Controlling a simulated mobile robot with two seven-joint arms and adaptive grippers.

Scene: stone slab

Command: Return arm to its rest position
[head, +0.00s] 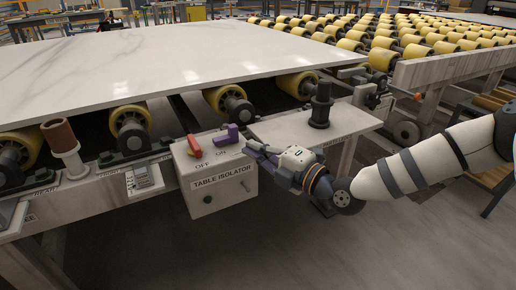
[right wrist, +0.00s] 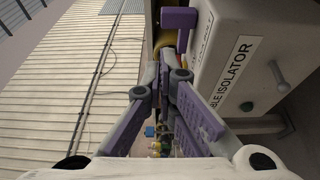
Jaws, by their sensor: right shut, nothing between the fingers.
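My right gripper (head: 254,150) comes in from the right in the head view. It is shut and empty, just right of the grey table isolator box (head: 224,196). In the right wrist view its fingers (right wrist: 167,62) meet near the purple handle (right wrist: 180,18). The isolator box (right wrist: 235,50) is to their right in that view. In the head view the purple handle (head: 226,136) is on the box's top by the ON label, beside a red part (head: 193,145) near OFF. Whether a fingertip touches the handle or box, I cannot tell. My left gripper is not in view.
A white stone slab (head: 150,60) lies on yellow rollers (head: 228,98) behind the box. A dark post (head: 320,104) stands on a side plate at right. A brown-topped post (head: 60,136) is at left. Open floor (head: 330,255) lies in front.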

